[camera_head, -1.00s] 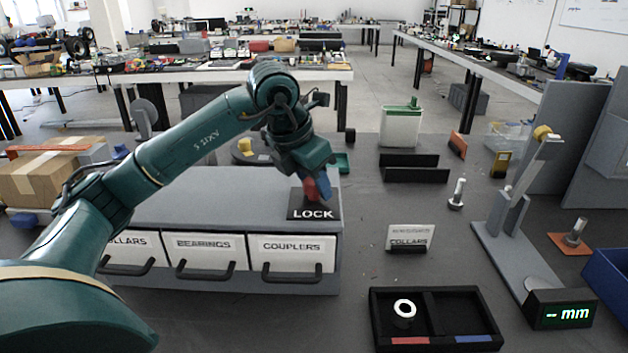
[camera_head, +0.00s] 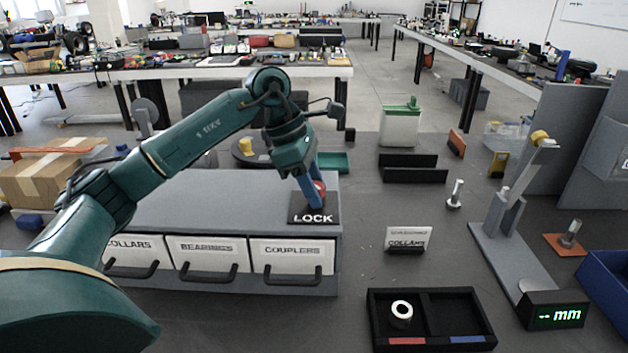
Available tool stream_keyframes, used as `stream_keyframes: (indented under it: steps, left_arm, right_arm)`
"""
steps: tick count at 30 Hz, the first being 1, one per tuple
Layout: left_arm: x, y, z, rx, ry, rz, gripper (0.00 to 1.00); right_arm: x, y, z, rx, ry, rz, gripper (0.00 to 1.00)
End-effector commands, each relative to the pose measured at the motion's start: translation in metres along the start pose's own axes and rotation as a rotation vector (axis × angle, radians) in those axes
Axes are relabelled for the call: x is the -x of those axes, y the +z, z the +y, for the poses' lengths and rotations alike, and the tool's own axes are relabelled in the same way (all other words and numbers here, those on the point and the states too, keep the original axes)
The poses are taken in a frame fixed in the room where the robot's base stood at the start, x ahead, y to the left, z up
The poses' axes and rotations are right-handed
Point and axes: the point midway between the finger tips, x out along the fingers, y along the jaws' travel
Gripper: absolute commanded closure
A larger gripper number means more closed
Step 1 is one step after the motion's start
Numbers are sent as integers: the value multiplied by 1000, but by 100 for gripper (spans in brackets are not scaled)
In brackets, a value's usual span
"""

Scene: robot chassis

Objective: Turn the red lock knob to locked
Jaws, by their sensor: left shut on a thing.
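The red lock knob (camera_head: 320,187) stands on the black plate marked LOCK (camera_head: 313,218), on top of the grey drawer cabinet (camera_head: 230,190) at its right end. My left gripper (camera_head: 315,193) points down at the plate, shut on the knob. A blue finger shows in front and hides part of the knob, so its exact angle is hard to read. The cabinet's three drawers, COLLARS, BEARINGS (camera_head: 208,258) and COUPLERS (camera_head: 292,257), appear closed. My right gripper is not in view.
A black two-part tray (camera_head: 432,299) with a white ring (camera_head: 401,311) lies in front right. A COLLARS sign (camera_head: 408,239), a grey stand (camera_head: 505,235) and an mm display (camera_head: 556,312) stand to the right. A cardboard box (camera_head: 50,182) is at the left.

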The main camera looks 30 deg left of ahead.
Motion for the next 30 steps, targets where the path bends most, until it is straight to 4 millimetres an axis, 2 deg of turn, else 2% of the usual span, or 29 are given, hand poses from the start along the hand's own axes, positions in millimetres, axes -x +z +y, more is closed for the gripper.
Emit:
stream_keyframes:
  steps: [15,30]
  left_arm:
    - [1,1,0,-418,-171,-1,88]
    - [1,1,0,-600,-245,1,88]
  right_arm:
    - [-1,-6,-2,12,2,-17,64]
    - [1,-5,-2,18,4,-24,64]
